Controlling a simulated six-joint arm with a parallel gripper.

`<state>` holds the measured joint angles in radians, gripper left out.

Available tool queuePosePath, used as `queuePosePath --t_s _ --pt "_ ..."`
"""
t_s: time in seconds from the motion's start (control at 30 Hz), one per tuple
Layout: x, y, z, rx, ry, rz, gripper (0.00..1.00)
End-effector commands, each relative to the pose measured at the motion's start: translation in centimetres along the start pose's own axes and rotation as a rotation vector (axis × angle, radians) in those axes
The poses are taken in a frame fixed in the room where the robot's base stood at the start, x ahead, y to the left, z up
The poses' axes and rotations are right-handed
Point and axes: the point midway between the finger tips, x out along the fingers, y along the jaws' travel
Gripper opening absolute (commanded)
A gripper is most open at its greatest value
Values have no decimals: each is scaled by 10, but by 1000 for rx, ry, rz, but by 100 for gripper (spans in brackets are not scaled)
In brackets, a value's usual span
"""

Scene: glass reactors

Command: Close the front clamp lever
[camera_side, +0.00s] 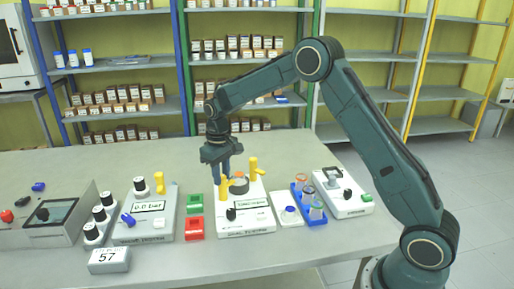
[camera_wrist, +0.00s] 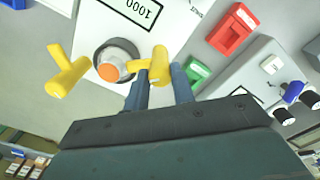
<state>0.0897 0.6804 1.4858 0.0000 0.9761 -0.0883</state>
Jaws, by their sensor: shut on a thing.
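The front yellow clamp lever (camera_side: 224,190) is on the white device (camera_side: 246,212), beside a grey round vessel holder (camera_side: 239,188) with an orange top. My gripper (camera_side: 222,180) points down and is shut on this lever. In the wrist view, the lever (camera_wrist: 160,65) sits between the blue-grey fingertips (camera_wrist: 160,85), with its arm pointing toward the orange cap (camera_wrist: 108,71). The second yellow lever (camera_side: 254,169) stands on the far side of the holder; in the wrist view it (camera_wrist: 66,74) is at the left, clear of my fingers. The lever's lower end is partly hidden in the side view.
Green (camera_side: 195,204) and red (camera_side: 195,228) blocks stand left of the device. Farther left is a unit with a "bar" display (camera_side: 150,207). At right are a blue rack with vials (camera_side: 309,204) and another white instrument (camera_side: 342,195).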

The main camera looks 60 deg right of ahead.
Motion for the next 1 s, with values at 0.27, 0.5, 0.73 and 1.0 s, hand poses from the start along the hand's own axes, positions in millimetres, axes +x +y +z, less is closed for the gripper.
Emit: queuePosePath --t_s 0.27,0.5,0.73,1.0 --pt "-2 0 -1 16 4 0 2" --pt "-2 0 -1 15 4 0 35" --pt "-1 0 0 14 2 0 47" --pt "-4 0 0 14 2 0 47"
